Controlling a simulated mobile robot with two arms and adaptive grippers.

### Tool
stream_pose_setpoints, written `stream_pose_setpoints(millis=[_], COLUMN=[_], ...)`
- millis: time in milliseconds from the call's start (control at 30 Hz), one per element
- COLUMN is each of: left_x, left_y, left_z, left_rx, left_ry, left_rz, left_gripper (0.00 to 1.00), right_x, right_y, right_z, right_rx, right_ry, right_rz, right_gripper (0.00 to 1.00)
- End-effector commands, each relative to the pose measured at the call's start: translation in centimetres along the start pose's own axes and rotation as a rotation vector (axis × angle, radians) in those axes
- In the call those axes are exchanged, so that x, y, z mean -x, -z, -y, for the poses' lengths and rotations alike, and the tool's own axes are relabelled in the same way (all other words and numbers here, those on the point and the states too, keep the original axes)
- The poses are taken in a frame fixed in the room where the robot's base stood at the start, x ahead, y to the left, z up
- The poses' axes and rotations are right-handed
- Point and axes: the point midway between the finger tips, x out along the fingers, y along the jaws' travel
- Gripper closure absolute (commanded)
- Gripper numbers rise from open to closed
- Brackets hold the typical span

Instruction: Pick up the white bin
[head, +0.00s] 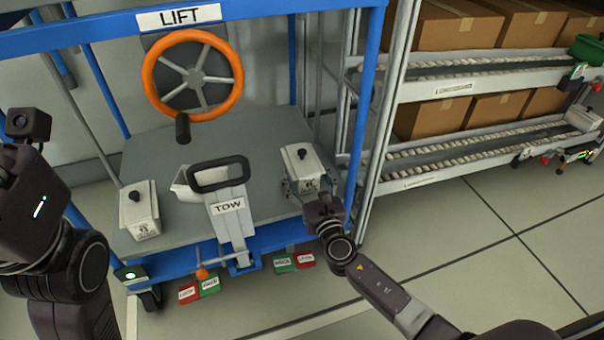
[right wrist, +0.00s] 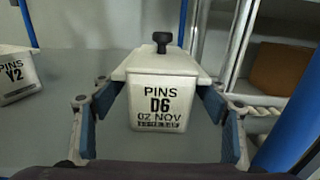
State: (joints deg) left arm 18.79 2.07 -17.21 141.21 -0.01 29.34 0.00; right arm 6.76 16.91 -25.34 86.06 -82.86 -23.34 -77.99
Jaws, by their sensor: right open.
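A white bin (head: 299,157) with a lid and black knob stands upright at the right front of the grey platform. In the right wrist view this white bin (right wrist: 163,95) reads "PINS D6 02 NOV". My right gripper (head: 309,188) is open in front of it. Its blue-padded fingers lie on either side of the bin, under the lid's overhang; contact cannot be told. A second white lidded bin (head: 139,212) stands at the platform's left front. A third white container (head: 186,187) is partly hidden behind the tow handle. My left arm shows at the left, but its fingers are out of view.
The platform (head: 250,130) belongs to a blue-framed lift with an orange wheel (head: 192,75). The black-gripped TOW handle (head: 229,205) rises left of the D6 bin. A blue post (head: 366,95) and roller racks with cardboard boxes (head: 432,118) stand to its right.

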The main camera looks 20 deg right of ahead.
Motion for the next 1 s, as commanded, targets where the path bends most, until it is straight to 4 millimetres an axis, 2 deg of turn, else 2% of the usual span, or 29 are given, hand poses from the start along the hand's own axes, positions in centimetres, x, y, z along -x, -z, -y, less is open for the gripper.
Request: stream_pose_setpoints(millis=[100, 200, 500, 1000], left_x=[-0.2, -0.5, -0.8, -0.8], left_y=[0.8, 1.0, 1.1, 1.1], left_z=[-0.2, -0.3, -0.3, -0.4], left_rx=[-0.003, -0.005, -0.006, -0.005], left_ry=[-0.009, -0.013, -0.015, -0.015], left_rz=[-0.03, -0.04, -0.043, -0.043], left_gripper=[1.0, 1.0, 1.0, 1.0], right_x=[-2.0, -3.1, -3.5, -3.5], right_y=[0.1, 0.1, -0.1, -0.1], right_z=[0.1, 0.1, 0.1, 0.1], right_rx=[0.0, 0.0, 0.0, 0.0], right_ry=[0.0, 0.0, -0.001, -0.001], right_rz=[0.003, 0.002, 0.0, 0.0], right_gripper=[0.32, 0.32, 0.32, 0.87])
